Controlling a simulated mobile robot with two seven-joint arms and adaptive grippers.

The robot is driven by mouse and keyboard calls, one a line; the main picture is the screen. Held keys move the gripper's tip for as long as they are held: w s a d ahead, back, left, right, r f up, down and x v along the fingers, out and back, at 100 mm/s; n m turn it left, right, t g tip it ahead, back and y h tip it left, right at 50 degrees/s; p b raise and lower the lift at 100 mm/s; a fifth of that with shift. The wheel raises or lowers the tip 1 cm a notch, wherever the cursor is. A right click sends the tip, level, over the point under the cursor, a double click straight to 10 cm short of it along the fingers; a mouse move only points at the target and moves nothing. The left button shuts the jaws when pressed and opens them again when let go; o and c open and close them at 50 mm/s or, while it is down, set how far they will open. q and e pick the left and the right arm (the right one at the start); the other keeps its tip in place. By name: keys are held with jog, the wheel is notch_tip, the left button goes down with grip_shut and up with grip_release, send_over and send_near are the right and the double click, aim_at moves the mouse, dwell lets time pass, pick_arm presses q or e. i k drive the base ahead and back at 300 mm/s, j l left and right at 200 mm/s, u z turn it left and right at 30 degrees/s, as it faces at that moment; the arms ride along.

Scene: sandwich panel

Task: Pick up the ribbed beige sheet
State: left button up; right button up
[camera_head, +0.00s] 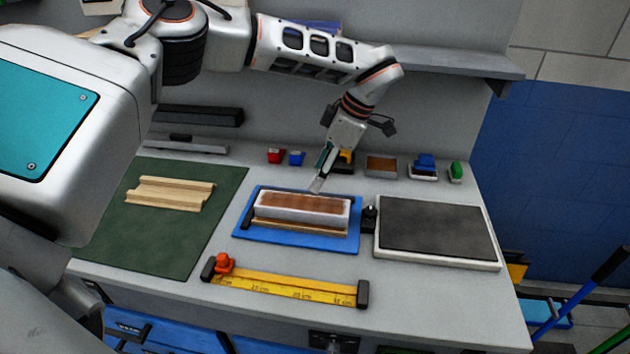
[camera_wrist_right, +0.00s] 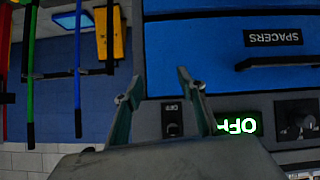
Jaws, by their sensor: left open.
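The ribbed beige sheet (camera_head: 170,193) lies flat on the green mat (camera_head: 205,228) at the left of the worktop in the head view. My left gripper (camera_head: 317,184) is well to the right of it, pointing down just above the back of a white block with a brown top (camera_head: 300,208). Its fingers look empty, and are small and partly overlapping in this view. My right gripper (camera_wrist_right: 158,78) shows only in the right wrist view. Its two fingers are apart with nothing between them.
The block sits in a blue fixture (camera_head: 290,243). A yellow ruler bar (camera_head: 290,287) lies in front, and a dark-topped white plate (camera_head: 437,228) lies right. Small red and blue items stand along the back below a shelf (camera_head: 450,65). Blue drawers (camera_wrist_right: 225,65) face the right wrist camera.

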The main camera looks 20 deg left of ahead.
aim_at(177, 194)
jog(key=k, duration=1)
